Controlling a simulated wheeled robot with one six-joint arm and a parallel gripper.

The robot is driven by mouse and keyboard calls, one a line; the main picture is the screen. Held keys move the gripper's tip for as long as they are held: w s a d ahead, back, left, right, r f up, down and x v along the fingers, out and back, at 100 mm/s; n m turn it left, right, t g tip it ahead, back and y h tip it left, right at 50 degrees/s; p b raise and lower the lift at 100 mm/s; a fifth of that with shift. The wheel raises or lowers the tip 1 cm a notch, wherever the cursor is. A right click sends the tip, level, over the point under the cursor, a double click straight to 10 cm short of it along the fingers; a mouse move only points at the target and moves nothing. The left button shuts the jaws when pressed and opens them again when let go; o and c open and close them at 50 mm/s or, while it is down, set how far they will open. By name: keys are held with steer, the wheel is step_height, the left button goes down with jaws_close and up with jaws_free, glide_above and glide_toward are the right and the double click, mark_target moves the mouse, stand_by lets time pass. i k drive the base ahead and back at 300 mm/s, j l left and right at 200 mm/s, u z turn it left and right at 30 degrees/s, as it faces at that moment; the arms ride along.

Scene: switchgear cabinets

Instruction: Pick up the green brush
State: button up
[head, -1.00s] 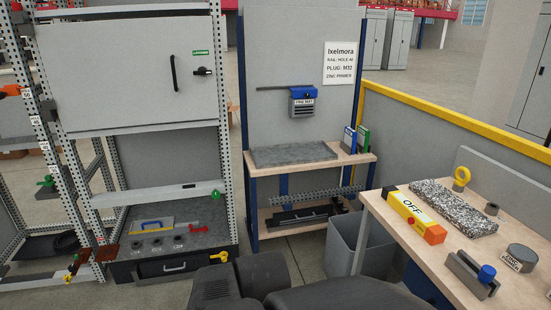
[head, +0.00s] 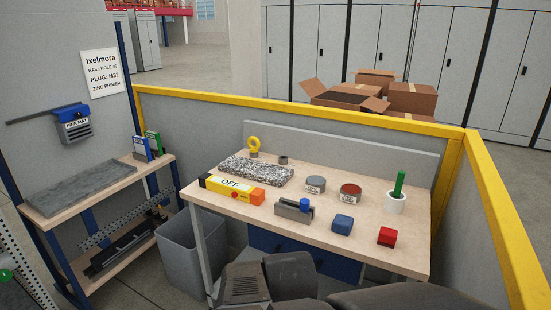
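A green upright handle (head: 400,184), which looks like the green brush, stands in a small white cup (head: 396,203). The cup is on the right part of the wooden workbench (head: 355,248). The lower end of the brush is hidden inside the cup. Dark parts of my own body show at the bottom of the head view, in front of the bench. My gripper is not in view.
On the bench are a red block (head: 387,236), a blue block (head: 343,224), two tins (head: 350,191), a small vise (head: 295,209), a yellow OFF device (head: 232,188) and a speckled slab (head: 256,170). A yellow-topped partition (head: 300,112) stands behind. A grey bin (head: 190,255) stands left.

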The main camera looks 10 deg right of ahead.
mark_target(401, 176)
steer(key=z, duration=1.25)
